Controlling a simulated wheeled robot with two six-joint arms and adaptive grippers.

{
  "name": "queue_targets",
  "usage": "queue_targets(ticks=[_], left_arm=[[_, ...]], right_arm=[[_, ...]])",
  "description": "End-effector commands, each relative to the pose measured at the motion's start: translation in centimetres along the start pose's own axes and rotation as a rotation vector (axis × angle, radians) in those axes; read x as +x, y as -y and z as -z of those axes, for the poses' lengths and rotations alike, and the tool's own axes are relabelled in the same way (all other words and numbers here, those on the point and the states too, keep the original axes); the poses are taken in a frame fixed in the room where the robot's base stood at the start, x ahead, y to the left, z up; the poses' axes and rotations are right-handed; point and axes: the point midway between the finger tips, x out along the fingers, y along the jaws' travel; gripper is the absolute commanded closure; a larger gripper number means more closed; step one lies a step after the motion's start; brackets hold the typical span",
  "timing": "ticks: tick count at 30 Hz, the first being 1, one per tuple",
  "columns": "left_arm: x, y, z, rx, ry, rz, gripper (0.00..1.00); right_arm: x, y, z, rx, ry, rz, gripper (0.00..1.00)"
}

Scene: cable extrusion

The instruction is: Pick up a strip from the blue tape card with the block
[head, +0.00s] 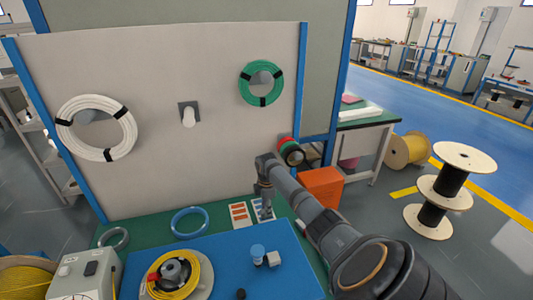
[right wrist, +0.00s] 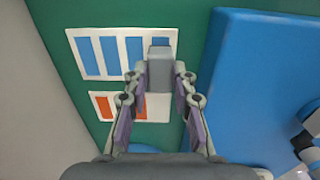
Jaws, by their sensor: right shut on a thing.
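My right gripper (right wrist: 160,85) is shut on a grey block (right wrist: 160,74), which sits between its fingertips. The blue tape card (right wrist: 122,56) is white with several blue strips and lies on the green bench top. In the right wrist view the block overlaps the lower part of the rightmost strip (right wrist: 160,42); I cannot tell whether it touches it. In the head view my right gripper (head: 265,204) stands over the blue tape card (head: 257,214), hiding part of it. My left gripper is not in view.
An orange tape card (right wrist: 97,108) lies beside the blue one. A blue ring (head: 177,220) lies left of the cards. A wall panel (head: 215,120) stands behind.

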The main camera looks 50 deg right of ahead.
Motion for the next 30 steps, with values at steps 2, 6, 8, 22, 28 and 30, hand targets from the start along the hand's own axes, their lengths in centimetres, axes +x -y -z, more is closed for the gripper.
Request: queue_targets(ticks=[2,6,8,22,28,30], left_arm=[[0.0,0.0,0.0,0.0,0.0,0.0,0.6],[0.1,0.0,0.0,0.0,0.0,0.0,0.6],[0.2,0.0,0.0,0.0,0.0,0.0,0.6],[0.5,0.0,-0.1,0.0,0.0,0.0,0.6],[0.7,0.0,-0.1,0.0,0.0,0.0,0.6],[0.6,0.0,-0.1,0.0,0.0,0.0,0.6]], right_arm=[[0.0,0.0,0.0,0.0,0.0,0.0,1.0],[0.2,0.0,0.0,0.0,0.0,0.0,1.0],[0.3,0.0,0.0,0.0,0.0,0.0,1.0],[1.0,0.0,0.0,0.0,0.0,-0.001,1.0],[1.3,0.0,0.0,0.0,0.0,-0.001,1.0],[1.3,0.0,0.0,0.0,0.0,-0.001,1.0]])
